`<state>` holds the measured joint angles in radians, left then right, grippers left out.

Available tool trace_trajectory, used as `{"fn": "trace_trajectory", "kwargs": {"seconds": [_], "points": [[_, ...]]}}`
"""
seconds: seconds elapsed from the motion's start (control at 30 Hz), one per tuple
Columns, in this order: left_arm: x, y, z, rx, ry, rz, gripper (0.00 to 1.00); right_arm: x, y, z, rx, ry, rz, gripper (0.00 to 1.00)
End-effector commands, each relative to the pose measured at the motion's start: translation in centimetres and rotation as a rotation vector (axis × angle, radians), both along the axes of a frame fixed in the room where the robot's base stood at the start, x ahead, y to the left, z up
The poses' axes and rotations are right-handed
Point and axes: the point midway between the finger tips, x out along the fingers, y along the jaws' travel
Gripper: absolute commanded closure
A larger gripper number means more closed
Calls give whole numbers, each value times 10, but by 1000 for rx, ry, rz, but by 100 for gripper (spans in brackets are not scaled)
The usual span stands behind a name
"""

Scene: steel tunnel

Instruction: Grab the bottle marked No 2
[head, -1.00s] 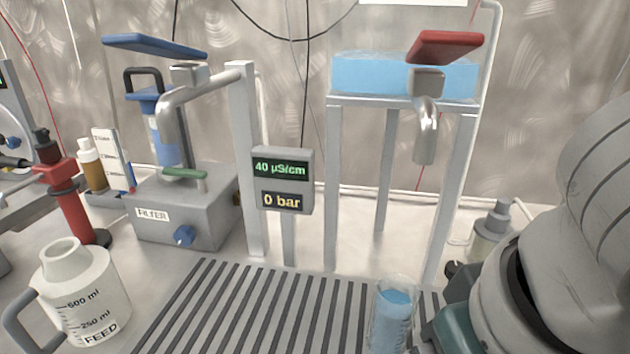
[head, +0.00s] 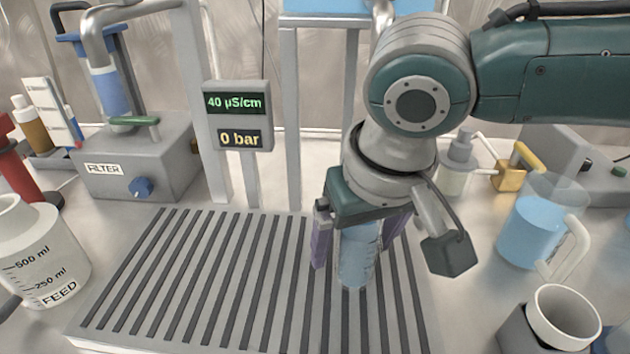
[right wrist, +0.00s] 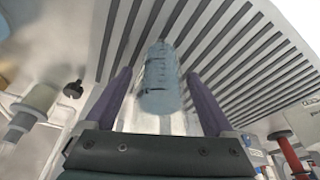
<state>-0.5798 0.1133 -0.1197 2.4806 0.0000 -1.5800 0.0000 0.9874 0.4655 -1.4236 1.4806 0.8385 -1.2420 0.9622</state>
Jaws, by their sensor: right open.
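A clear bottle with blue liquid (head: 356,262) stands on the slatted grate (head: 150,300) in the head view. It also shows in the right wrist view (right wrist: 160,88). I cannot read a No 2 mark on it. My right gripper (head: 358,248) comes down from above, open, with one purple finger on each side of the bottle. In the right wrist view the open fingers (right wrist: 158,75) flank it, and a gap shows on either side. My left gripper is out of view.
A display post (head: 238,115) stands behind the grate on the left. The FEED jug (head: 40,255) is at far left, the filter box (head: 135,165) behind it. A blue-filled jug (head: 535,230) and a white cup (head: 563,318) stand to the right. The grate's left part is clear.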

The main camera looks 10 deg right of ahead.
Motion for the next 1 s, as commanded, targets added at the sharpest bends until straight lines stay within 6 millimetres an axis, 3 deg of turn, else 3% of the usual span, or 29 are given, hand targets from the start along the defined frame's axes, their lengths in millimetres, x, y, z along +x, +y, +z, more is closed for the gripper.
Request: {"fn": "trace_trajectory", "kwargs": {"seconds": [0.2,0.9,1.0], "points": [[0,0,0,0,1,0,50,0,0,0,0,0,0,14],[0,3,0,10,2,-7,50,0,0,0,0,0,0,93],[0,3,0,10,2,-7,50,0,0,0,0,0,0,100]]}}
